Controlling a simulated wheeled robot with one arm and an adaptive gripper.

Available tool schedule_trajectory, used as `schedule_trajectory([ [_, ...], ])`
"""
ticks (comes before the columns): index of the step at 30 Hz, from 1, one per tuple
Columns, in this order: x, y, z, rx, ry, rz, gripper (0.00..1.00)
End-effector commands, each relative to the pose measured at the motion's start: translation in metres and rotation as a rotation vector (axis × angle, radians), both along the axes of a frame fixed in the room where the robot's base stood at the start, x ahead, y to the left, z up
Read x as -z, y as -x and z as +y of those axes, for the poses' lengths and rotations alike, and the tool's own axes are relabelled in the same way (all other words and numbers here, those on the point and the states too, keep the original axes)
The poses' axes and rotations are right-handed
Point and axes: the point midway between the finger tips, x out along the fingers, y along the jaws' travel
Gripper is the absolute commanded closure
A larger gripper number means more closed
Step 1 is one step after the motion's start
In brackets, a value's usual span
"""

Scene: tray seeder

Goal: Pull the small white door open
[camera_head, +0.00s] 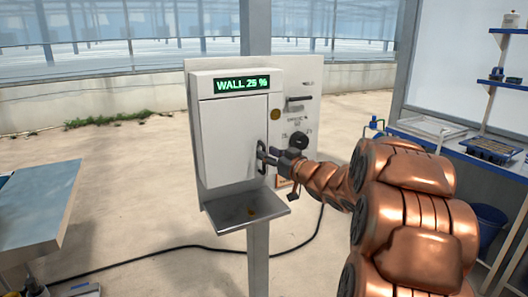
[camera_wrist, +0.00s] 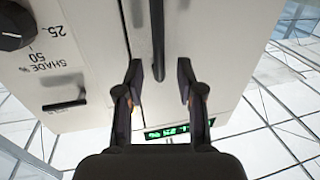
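The small white door (camera_head: 226,138) is on the front of a white box on a post, below a green display. It looks closed. In the wrist view the door (camera_wrist: 215,35) fills the upper middle. A dark bar handle (camera_wrist: 157,40) runs down its face, with its lower end between my fingertips. My gripper (camera_head: 262,157) is at the right edge of the door in the head view. In the wrist view my gripper (camera_wrist: 160,75) is open, one finger on each side of the handle, with gaps showing. In the head view the handle is mostly hidden by the fingers.
The green display (camera_head: 242,84) reads "WALL 25 %". A grey ledge (camera_head: 245,212) juts out below the door. A control panel (camera_head: 308,75) with a black knob (camera_head: 299,140) and a lever stands behind on the right. A blue-grey table (camera_head: 40,205) is at the left.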

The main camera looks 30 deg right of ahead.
Motion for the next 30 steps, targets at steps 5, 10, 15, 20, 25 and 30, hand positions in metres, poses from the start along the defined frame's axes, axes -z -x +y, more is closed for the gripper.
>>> schedule_trajectory([
  [5,0.001,-0.019,0.002,0.0,0.0,0.002,0.63],
  [10,0.0,-0.026,0.002,0.001,0.0,0.002,0.63],
  [15,0.0,-0.027,0.002,0.001,0.0,0.001,0.63],
  [20,0.0,-0.027,0.002,0.001,0.0,0.001,0.69],
  [25,0.0,-0.026,0.002,0.001,0.0,0.001,0.87],
  [30,0.0,-0.026,0.002,0.001,0.0,0.001,1.0],
])
